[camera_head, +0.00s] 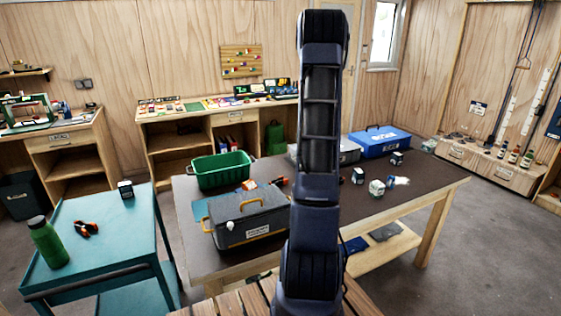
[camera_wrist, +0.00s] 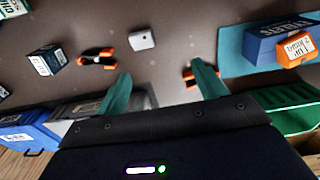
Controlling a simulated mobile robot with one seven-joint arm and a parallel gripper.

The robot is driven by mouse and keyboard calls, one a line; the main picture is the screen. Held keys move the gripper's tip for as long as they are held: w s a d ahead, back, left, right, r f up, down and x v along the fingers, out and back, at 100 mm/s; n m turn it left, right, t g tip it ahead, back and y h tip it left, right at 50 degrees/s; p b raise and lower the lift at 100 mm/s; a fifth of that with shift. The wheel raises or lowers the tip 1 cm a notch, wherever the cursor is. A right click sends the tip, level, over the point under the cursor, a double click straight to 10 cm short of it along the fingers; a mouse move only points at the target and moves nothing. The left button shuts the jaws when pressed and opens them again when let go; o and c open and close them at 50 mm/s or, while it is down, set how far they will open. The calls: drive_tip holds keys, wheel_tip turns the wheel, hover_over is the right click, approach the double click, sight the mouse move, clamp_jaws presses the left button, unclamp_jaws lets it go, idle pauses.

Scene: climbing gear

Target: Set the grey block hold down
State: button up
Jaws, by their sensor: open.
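A small grey block (camera_wrist: 142,38), which looks like the grey block hold, lies on the dark tabletop (camera_wrist: 165,20) in the wrist view. My gripper (camera_wrist: 161,70) is open, with two teal fingers apart and nothing between them. The block is beyond the fingertips, apart from both, slightly left of the middle of the gap. In the head view my arm blocks the sight of my gripper and the block.
Orange-and-black clamps (camera_wrist: 97,57) lie either side of the block. Small boxes (camera_head: 377,187), a green crate (camera_head: 220,170), a grey toolbox (camera_head: 248,216) and a blue case (camera_head: 379,141) stand on the table. A teal cart (camera_head: 100,205) is at left.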

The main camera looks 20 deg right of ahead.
drive_tip(key=s+a+r+t, duration=0.1)
drive_tip(key=s+a+r, duration=0.5)
drive_tip(key=a+r, duration=0.35)
drive_tip(key=s+a+r+t, duration=0.1)
drive_tip(key=s+a+r, duration=0.4)
drive_tip(key=a+r, duration=0.45)
drive_tip(key=s+a+r+t, duration=0.1)
drive_tip(key=s+a, duration=0.6)
drive_tip(key=s, duration=0.3)
drive_tip(key=s+a+t, duration=0.1)
drive_tip(key=s+a, duration=0.6)
drive_tip(key=s, duration=0.4)
drive_tip(key=shift+r, duration=0.4)
